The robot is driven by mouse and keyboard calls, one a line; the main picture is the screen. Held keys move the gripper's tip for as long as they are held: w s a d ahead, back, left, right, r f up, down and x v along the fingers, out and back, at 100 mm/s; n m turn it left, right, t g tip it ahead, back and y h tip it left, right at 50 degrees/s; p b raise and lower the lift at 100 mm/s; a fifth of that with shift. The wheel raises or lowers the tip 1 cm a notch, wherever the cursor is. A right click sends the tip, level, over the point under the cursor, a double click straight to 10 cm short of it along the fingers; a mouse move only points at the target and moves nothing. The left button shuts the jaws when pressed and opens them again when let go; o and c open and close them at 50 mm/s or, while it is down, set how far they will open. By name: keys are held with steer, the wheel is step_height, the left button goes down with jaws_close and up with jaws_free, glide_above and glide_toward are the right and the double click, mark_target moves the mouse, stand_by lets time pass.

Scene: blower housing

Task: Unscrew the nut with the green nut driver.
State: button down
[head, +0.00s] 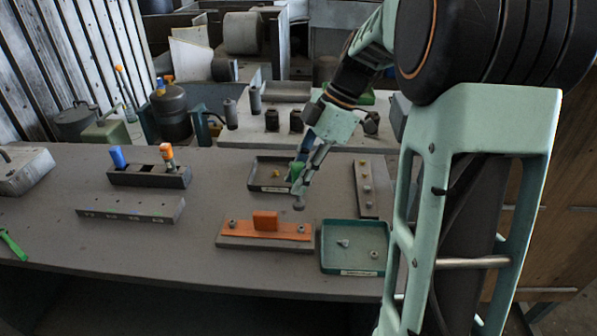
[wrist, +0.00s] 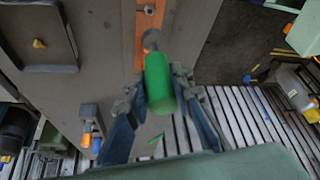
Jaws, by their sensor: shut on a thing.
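My gripper (head: 302,172) is shut on the green nut driver (head: 296,171) and holds it above the table with its grey socket end down. In the wrist view the green handle (wrist: 160,84) sits between the two fingers, with the socket (wrist: 151,41) in front of the orange plate (wrist: 143,50). In the head view the socket appears just above the right end of the orange plate (head: 250,229), apart from the right nut (head: 301,229). A left nut (head: 233,224) sits at the plate's other end. An upright orange block (head: 265,221) stands between them.
A teal tray (head: 324,262) with small parts lies right of the plate. A dark tray (head: 256,187) with a yellow piece lies behind. A strip with nuts (head: 367,205) is at right. A tool holder (head: 125,178) with blue and orange drivers and a long bar (head: 130,208) are left.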

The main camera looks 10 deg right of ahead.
mark_target(301, 202)
steer(key=shift+s+d+f, duration=0.1)
steer(key=shift+d, duration=0.2)
steer(key=shift+f+b, duration=1.95)
steer(key=shift+f, duration=0.9)
steer(key=shift+f+b, duration=0.3)
steer(key=shift+b, duration=0.1)
